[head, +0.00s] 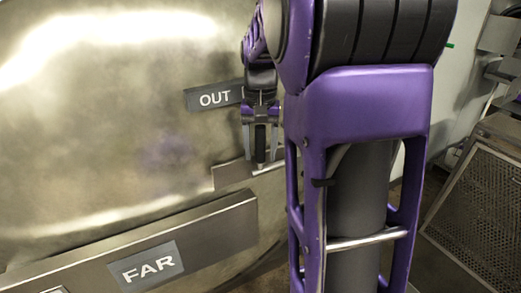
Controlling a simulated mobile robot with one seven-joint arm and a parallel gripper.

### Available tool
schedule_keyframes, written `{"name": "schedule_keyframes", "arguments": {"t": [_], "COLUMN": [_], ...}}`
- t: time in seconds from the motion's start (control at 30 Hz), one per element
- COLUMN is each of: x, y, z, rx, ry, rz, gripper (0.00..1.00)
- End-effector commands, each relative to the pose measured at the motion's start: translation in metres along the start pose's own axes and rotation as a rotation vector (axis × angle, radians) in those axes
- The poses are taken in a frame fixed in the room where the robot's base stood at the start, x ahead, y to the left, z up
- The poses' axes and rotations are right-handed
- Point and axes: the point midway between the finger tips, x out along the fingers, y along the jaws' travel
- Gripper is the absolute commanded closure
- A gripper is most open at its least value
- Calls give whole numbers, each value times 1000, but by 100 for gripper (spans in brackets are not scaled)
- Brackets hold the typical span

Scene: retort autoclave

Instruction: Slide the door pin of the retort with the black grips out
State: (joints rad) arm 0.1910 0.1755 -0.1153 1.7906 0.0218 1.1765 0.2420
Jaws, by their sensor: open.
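My gripper (261,152) hangs fingers-down in front of the retort's metal door (130,110), just right of picture centre. Its two grey fingers are open and apart. A dark upright grip, which looks like the door pin's black grip (260,145), shows between the fingers with a small gap on each side. The fingers do not appear to press on it. Below it is a metal bracket plate (232,174). The rest of the pin is hidden behind my gripper and arm.
A dark "OUT" label (213,99) is beside my gripper, partly covered on its right. A metal ledge with a "FAR" label (146,267) runs along the lower left. A perforated metal box (480,205) stands at the right. My purple arm blocks the view right of centre.

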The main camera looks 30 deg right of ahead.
Motion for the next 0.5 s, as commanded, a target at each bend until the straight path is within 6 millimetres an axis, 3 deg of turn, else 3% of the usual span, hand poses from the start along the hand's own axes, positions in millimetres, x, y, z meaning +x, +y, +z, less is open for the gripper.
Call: {"name": "schedule_keyframes", "arguments": {"t": [0.07,0.4,0.5], "x": [0,0,0], "y": [0,0,0], "z": [0,0,0], "rx": [0,0,0], "ry": [0,0,0], "rz": [0,0,0], "gripper": [39,100,100]}}
